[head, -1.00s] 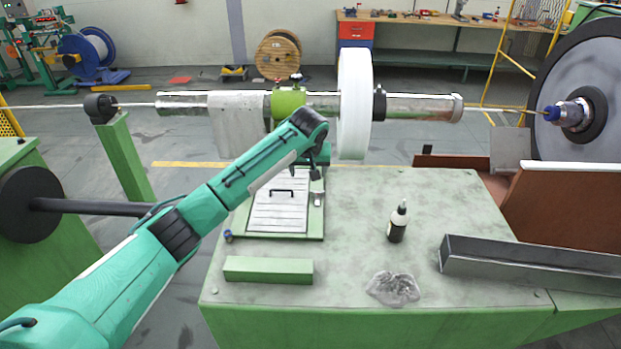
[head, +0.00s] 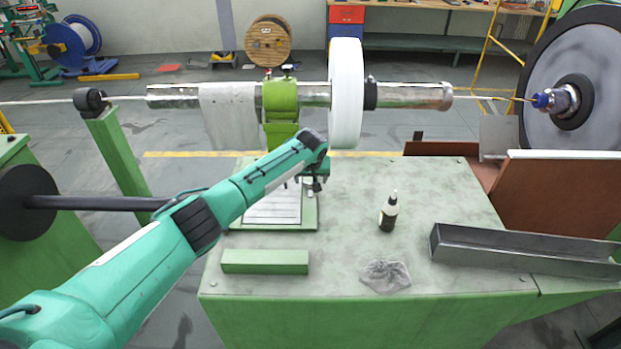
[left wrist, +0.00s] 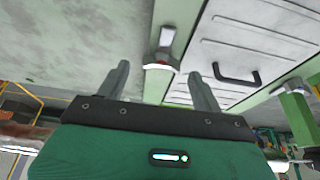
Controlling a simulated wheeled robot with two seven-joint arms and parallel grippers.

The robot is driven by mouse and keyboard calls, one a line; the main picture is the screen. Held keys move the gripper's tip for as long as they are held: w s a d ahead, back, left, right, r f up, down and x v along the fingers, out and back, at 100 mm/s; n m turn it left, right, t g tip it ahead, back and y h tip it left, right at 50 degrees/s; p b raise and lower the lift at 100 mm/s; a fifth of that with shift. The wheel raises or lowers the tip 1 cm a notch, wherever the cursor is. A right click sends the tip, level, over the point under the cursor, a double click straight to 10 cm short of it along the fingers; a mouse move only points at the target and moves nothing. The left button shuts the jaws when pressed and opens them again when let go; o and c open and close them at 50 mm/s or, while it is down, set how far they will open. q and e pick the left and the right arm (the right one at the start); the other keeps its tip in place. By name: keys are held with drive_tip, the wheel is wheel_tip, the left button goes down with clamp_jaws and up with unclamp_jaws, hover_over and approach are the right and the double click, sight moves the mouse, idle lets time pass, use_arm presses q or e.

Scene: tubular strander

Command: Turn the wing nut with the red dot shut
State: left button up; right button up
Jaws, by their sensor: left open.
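A small grey metal fitting with a red spot (left wrist: 161,58), seemingly the red-dot wing nut, sits on a green strip beside a pale ribbed panel (left wrist: 225,62) in the left wrist view. My left gripper (left wrist: 158,70) is open, its two fingers apart on either side of the fitting's line. No contact shows. In the head view my left gripper (head: 315,184) hangs over the right edge of the panel (head: 272,207) and hides the fitting. Small knobs (head: 288,68) also stand on the green bearing block (head: 281,100). My right gripper is out of view.
The panel has a black handle (left wrist: 236,76). On the green table (head: 340,220) lie a green bar (head: 265,262), a dark bottle (head: 389,214), a crumpled cloth (head: 385,275) and a steel channel (head: 520,249). The shaft with a white disc (head: 346,95) runs behind my gripper.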

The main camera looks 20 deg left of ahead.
use_arm(q)
drive_tip(key=shift+w+a+f, duration=0.1)
drive_tip(key=shift+w+f, duration=0.15)
drive_tip(key=shift+f, duration=0.4)
drive_tip(key=c, duration=1)
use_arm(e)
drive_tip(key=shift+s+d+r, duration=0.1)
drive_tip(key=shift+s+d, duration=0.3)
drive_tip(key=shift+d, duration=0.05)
